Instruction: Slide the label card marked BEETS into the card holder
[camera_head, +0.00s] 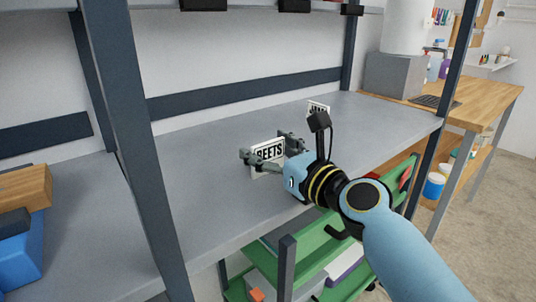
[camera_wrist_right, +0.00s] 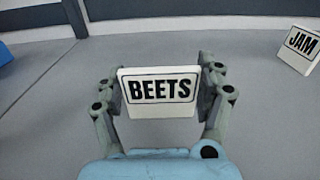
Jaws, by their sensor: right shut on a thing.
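The white label card marked BEETS (camera_head: 268,153) is upright between the fingers of my right gripper (camera_head: 270,152), which is shut on its two side edges. In the right wrist view the card (camera_wrist_right: 159,92) faces the camera with its black-framed lettering readable. The right gripper (camera_wrist_right: 160,95) has one finger on each side of it. The card is over the grey shelf; I cannot tell whether its lower edge touches. I cannot make out a card holder in either view. My left gripper is not in view.
A card marked JAM (camera_head: 318,108) stands on the grey shelf (camera_head: 215,170), farther back and to the right. Dark uprights (camera_head: 133,150) frame the shelf. A green cart (camera_head: 325,255) is below its front edge. A blue bin (camera_head: 22,250) and wooden block (camera_head: 25,186) are at left.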

